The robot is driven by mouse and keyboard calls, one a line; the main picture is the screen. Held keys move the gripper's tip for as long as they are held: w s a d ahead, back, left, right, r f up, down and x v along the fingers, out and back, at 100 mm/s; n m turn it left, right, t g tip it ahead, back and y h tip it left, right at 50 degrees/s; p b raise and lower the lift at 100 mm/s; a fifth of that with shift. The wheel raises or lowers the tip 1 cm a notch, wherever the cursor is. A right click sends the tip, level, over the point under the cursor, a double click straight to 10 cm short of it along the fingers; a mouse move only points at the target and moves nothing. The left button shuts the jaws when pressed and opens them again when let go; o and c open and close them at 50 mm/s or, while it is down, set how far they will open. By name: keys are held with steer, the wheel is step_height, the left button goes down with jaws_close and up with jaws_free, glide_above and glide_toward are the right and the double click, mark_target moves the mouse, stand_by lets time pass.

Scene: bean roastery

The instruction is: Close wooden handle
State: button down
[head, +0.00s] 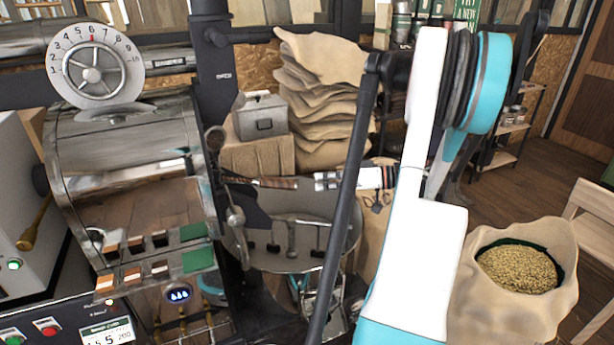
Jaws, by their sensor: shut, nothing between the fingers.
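The wooden handle (277,183) is a short brown grip on a thin metal rod, at the right of the roaster front, above the round cooling tray. It lies close to level and points right. My gripper (319,182) appears small, just right of the handle's end, on a slim white-and-black wrist, and it looks shut and empty. I cannot tell whether it touches the handle. A dark post and my large white arm link hide part of the wrist.
The steel roaster drum (130,165) fills the left. The round cooling tray (345,240) lies below the handle. Stacked sacks (320,100) and a metal box (262,117) stand behind. An open bean sack (510,310) is at right, with free floor beyond it.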

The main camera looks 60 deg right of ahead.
mark_target(272, 179)
steer(key=s+d+r+m+g+h+p, duration=0.1)
steer(key=s+r+m+g+p, duration=0.3)
steer(key=m, duration=1.1)
steer(key=s+d+r+m+g+h+p, duration=0.25)
steer(key=m+p, duration=0.25)
steer(key=m, duration=0.9)
steer(key=w+a+f+b, duration=0.2)
steer(key=w+a+f, duration=0.3)
steer(key=w+f, duration=0.2)
steer(key=shift+w+a+y+b, duration=0.35)
steer(key=shift+w+y, duration=0.1)
steer(key=shift+w, duration=0.65)
steer(key=w+a, duration=0.1)
steer(key=w, duration=0.2)
steer(key=w+a, duration=0.2)
steer(key=w, duration=0.1)
steer(key=w+a, duration=0.1)
steer(key=w, duration=0.3)
steer(key=shift+a+b, duration=0.35)
steer(key=shift+r, duration=0.1)
